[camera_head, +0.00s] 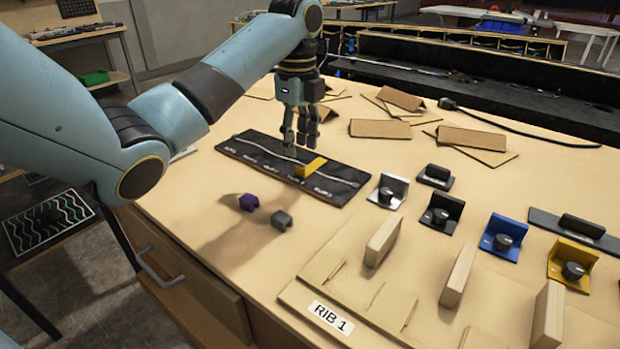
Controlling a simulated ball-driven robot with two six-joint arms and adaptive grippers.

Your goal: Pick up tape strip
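A thin white strip (262,147), which appears to be the tape strip, runs in a wavy line along a long black board (232,149) on the wooden table. A yellow angled block (311,167) sits on the board near its middle. My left gripper (299,146) points down over the far edge of the board, behind and left of the yellow block. Its fingers are apart and nothing shows between them. I cannot tell whether a fingertip touches the board. My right gripper is out of view.
Brown cardboard pieces (380,128) lie behind. Bracketed knobs (441,212) and a wooden rib panel (384,306) with upright blocks fill the right. The table's front left is clear.

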